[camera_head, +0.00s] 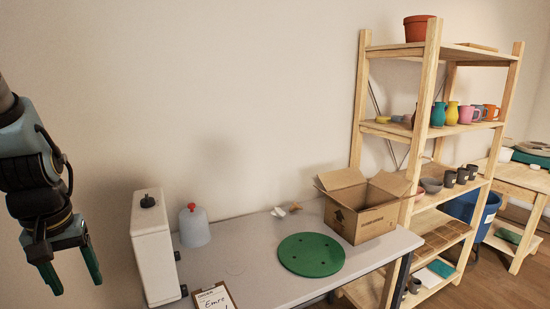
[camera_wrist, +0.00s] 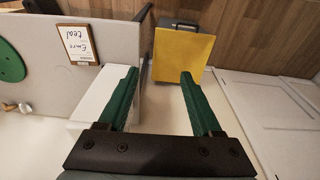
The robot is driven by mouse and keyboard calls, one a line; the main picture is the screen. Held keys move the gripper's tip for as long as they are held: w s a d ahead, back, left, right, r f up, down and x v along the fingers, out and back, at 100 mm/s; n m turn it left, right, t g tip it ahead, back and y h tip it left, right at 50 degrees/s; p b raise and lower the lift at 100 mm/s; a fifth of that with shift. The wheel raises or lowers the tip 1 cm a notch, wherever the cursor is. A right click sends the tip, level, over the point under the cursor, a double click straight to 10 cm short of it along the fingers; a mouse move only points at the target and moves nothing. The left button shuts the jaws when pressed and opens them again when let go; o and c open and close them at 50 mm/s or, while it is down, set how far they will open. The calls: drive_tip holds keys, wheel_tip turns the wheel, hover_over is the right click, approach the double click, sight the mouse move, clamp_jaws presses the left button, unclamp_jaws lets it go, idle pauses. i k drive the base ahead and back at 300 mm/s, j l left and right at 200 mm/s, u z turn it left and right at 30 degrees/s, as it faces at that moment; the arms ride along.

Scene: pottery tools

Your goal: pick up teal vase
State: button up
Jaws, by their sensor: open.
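The teal vase (camera_head: 438,115) stands upright on the upper-middle shelf of the wooden rack in the head view, partly beside the front post. A yellow vase (camera_head: 452,113) stands just right of it. My gripper (camera_head: 72,274) is at the far left of the head view, far from the vase, pointing down with its green fingers apart. The wrist view shows the gripper (camera_wrist: 158,76) open with nothing between the fingers. The teal vase is not in the wrist view.
The wooden rack (camera_head: 431,70) also holds pink and orange mugs and small cups. A grey table (camera_head: 240,262) carries a white box-shaped unit (camera_head: 153,250), a green disc (camera_head: 311,254), a clipboard (camera_head: 214,298) and an open cardboard box (camera_head: 361,205). Open air lies above the table.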

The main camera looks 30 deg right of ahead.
sight(438, 118)
drive_tip(key=k+l, duration=0.1)
drive_tip(key=l, duration=0.25)
drive_tip(key=l+u, duration=0.1)
drive_tip(key=l, duration=0.3)
drive_tip(key=k+l, duration=0.15)
drive_tip(key=l, duration=0.2)
drive_tip(key=k+l+u, duration=0.1)
drive_tip(key=l, duration=0.3)
drive_tip(key=k+l, duration=0.1)
drive_tip(key=l, duration=0.25)
drive_tip(key=k+l+u, duration=0.1)
drive_tip(key=l, duration=0.25)
drive_tip(key=k+l+u, duration=0.1)
drive_tip(key=l, duration=0.35)
drive_tip(key=k+l+u, duration=0.1)
drive_tip(key=l, duration=0.35)
drive_tip(key=k+l+u, duration=0.1)
drive_tip(key=k+l, duration=0.2)
drive_tip(key=l, duration=0.15)
drive_tip(key=k+l+u, duration=0.15)
drive_tip(key=l, duration=0.25)
drive_tip(key=k+l+u, duration=0.1)
drive_tip(key=k+l, duration=0.15)
drive_tip(key=l, duration=0.15)
drive_tip(key=k+l+u, duration=0.1)
drive_tip(key=k+l, duration=0.15)
drive_tip(key=l, duration=0.15)
